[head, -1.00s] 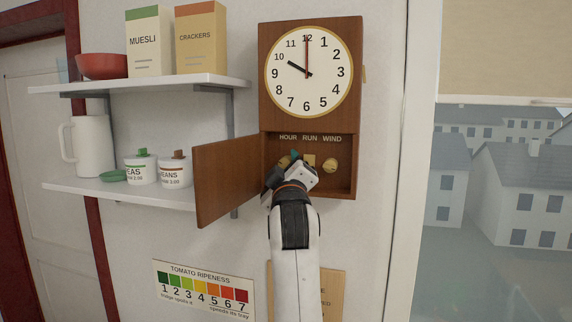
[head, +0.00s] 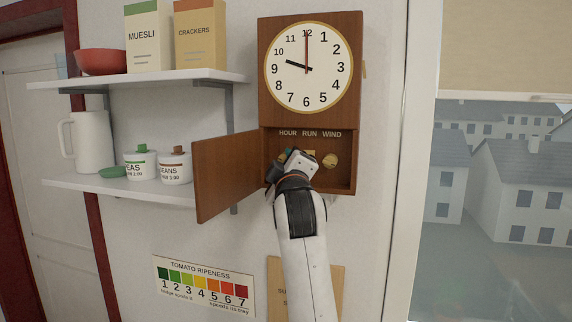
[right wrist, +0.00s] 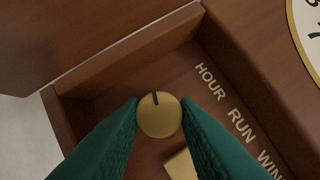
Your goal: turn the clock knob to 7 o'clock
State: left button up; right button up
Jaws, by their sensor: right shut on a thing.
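The wooden wall clock (head: 268,110) hangs with its lower compartment open. Its dial (head: 322,84) has a short black hand pointing between 9 and 10; a thin red hand points to 12. My right gripper (head: 287,157) reaches into the compartment below the word HOUR. In the right wrist view its green fingers (right wrist: 160,120) are shut on a round brass HOUR knob (right wrist: 158,122), one on each side. A dark mark on the knob shows near its upper edge. In the head view the gripper mostly hides this knob. My left gripper is out of view.
The open wooden door (head: 225,178) sticks out left of my right arm. A brass WIND knob (head: 330,161) sits to the right, and a brass RUN plate (right wrist: 181,165) is close beside the fingers. Shelves (head: 75,185) with jars and boxes are on the left.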

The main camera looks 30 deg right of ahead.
jog(key=shift+w+a+r+n+g+y, duration=0.1)
jog(key=shift+n+g+y, duration=0.15)
jog(key=shift+n+g, duration=1.4)
jog(key=shift+s+d+r+n+g+y, duration=0.1)
jog(key=shift+n+g+y, duration=0.2)
jog(key=shift+n, duration=2.5)
jog(key=shift+w+a+r+n+g+y, duration=0.15)
jog(key=shift+n+g, duration=0.9)
jog(key=shift+n, duration=1.2)
jog(key=shift+f, duration=0.1)
jog(key=o, duration=1)
jog(key=shift+r, duration=0.2)
